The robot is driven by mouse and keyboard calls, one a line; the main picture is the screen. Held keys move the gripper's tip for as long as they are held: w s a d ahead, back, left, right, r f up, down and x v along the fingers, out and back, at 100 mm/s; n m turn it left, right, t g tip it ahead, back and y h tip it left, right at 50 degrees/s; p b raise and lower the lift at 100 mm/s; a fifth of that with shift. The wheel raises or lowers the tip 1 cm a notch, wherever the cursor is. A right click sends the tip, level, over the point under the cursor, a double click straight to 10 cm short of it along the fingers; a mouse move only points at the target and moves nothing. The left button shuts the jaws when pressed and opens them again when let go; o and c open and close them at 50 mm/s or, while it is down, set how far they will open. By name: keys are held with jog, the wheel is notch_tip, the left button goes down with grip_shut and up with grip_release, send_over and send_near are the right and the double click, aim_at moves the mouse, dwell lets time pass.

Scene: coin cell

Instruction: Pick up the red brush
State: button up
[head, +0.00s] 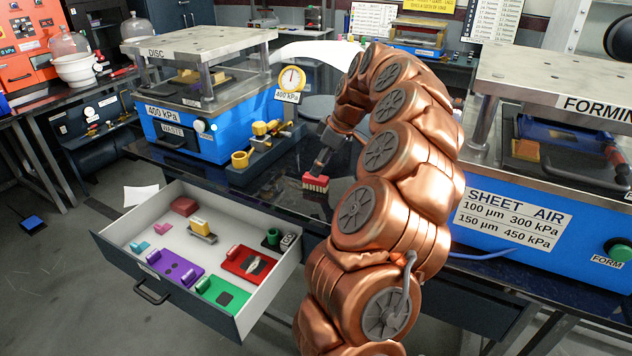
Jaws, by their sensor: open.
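The red brush (316,182) shows in the head view as a small red block with a pale, bristle-like lower edge. It is on or just above the dark glossy bench top (275,195), between the two blue presses. My gripper (319,170) is right above the brush, pointing down at it. The gripper is small and dark here; its fingertips are hard to make out, and I cannot tell whether they touch the brush. My copper-coloured arm curves up and over from the lower right and hides part of the bench behind it.
An open drawer (115,243) juts out at the front left, holding coloured cases and small blocks. A blue press (180,135) with a gauge (291,79) and brass fittings stands left of the brush. Another blue press (530,225) stands at the right.

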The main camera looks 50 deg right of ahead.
aim_at(316, 182)
jog(key=shift+s+p+x, duration=0.15)
jog(key=shift+p+x, duration=0.3)
jog(key=shift+x, duration=0.95)
jog(key=shift+s+p+x, duration=0.1)
jog(key=shift+p+x, duration=0.3)
jog(key=shift+x, duration=1)
jog(key=shift+d+f, duration=0.1)
jog(key=shift+c, duration=0.2)
grip_shut()
